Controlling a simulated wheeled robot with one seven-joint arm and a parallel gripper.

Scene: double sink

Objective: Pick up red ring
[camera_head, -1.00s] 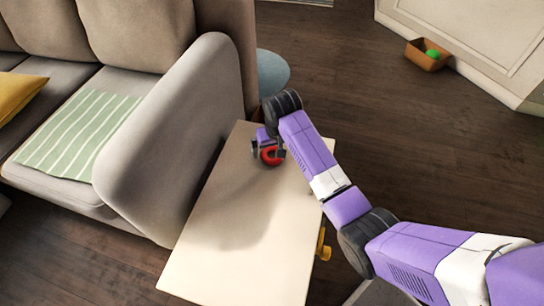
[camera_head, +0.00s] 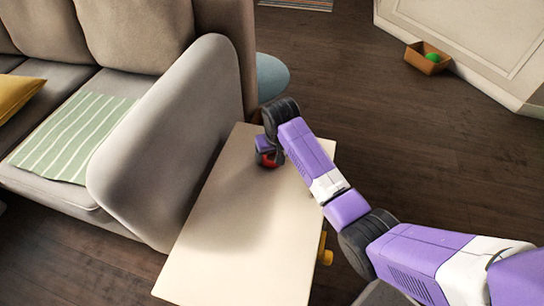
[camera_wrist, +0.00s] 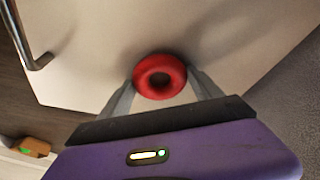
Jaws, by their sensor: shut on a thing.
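The red ring (camera_wrist: 174,65) is a thick ring with a hole in its middle, seen over the pale table top in the wrist view. My gripper (camera_wrist: 160,80) has one finger on each side of the ring and is shut on it. In the head view the red ring (camera_head: 269,161) is partly hidden by my gripper (camera_head: 268,152), at the far end of the pale table (camera_head: 238,240). I cannot tell whether the ring touches the table top.
A grey sofa (camera_head: 165,140) with a striped green cloth stands close along the table's left. A blue round seat (camera_head: 272,76) is beyond the table's far end. A brown box (camera_head: 424,62) with a green thing sits on the floor at the far right.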

